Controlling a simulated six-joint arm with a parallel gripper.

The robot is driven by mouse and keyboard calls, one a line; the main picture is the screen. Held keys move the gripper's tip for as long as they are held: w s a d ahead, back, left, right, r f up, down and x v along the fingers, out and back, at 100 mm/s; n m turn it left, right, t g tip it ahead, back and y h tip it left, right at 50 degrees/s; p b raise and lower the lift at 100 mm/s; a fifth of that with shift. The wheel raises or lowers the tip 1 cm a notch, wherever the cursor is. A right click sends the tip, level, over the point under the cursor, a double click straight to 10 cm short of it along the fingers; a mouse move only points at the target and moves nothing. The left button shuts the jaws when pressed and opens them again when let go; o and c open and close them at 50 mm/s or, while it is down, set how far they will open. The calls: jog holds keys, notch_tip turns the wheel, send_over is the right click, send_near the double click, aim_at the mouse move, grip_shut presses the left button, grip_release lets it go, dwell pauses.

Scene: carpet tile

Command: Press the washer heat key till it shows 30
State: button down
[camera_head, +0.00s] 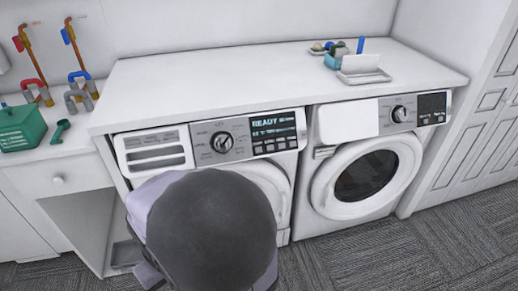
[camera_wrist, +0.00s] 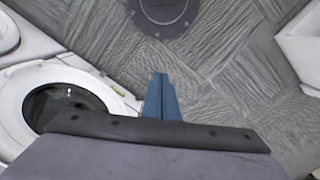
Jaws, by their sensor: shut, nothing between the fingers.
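The left machine, a white washer, shows its control panel (camera_head: 230,138) in the head view, with a round dial (camera_head: 222,142) and a lit display (camera_head: 273,131). The display's top line reads READY; the smaller text is too small to read for sure. A row of small keys seems to lie by the display, but I cannot make out the heat key. My arm covers part of the washer's door in the head view. My gripper (camera_wrist: 161,96) shows in the wrist view as blue fingers, shut and empty, over the carpet and apart from the panel.
A second machine (camera_head: 330,195) with a round door stands to the right. A white counter (camera_head: 230,80) runs above both, with a tray (camera_head: 362,76) and small items at the back right. A green box (camera_head: 18,130) sits at left. Carpet (camera_head: 440,240) is free at front right.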

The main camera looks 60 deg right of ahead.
jog(key=s+d+f+m+t+y+p, duration=0.1)
jog(key=s+d+f+m+t+y, duration=0.1)
jog(key=s+d+f+m, duration=0.4)
jog(key=s+d+f+m+t+y, duration=0.1)
jog(key=s+d+m+t, duration=0.1)
jog(key=d+m, duration=0.65)
jog(key=s+d+f+m+t+y+p, duration=0.1)
jog(key=s+d+f+m+t+y, duration=0.1)
jog(key=s+d+f+m, duration=0.4)
jog(key=w+d+r+m+t+h, duration=0.25)
jog(key=w+d+r+m, duration=0.2)
jog(key=d, duration=0.35)
jog(key=w+d+r+m+t+h, duration=0.25)
jog(key=w+d+r+t, duration=0.2)
jog(key=d, duration=0.25)
jog(key=w+d+r+m+t, duration=0.1)
jog(key=d+r+m+t, duration=0.1)
jog(key=r, duration=0.4)
jog(key=w+d+r+m+t+h, duration=0.1)
jog(key=w+d+r+m+t, duration=0.1)
jog(key=r, duration=0.5)
jog(key=shift+d+r+m+t, duration=0.15)
jog(key=shift+d+m+t, duration=0.25)
jog(key=shift+d, duration=0.35)
